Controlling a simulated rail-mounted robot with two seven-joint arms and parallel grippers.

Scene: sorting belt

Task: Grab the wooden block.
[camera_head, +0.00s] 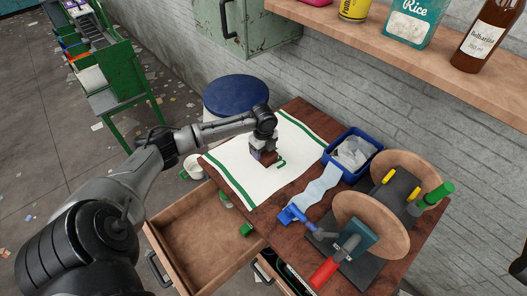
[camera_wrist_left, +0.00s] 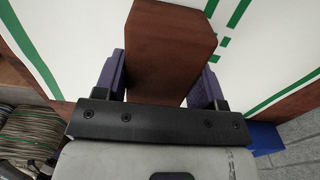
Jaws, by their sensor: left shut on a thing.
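The wooden block (camera_wrist_left: 170,40) is reddish brown and fills the top middle of the left wrist view. My left gripper (camera_wrist_left: 162,75) has its two purple fingers on opposite sides of the block and is shut on it. In the head view the left gripper (camera_head: 263,153) is over the white cloth with green stripes (camera_head: 233,165) on the brown table. The block (camera_head: 269,159) shows there only as a small dark brown patch under the gripper. I cannot tell whether the block touches the cloth.
A blue bin (camera_head: 336,168) with crumpled grey material stands right of the cloth. A rack (camera_head: 385,220) with round wooden discs and tools is at the table's right. An open drawer (camera_head: 205,240) juts out in front. A wall shelf (camera_head: 430,75) overhangs at upper right.

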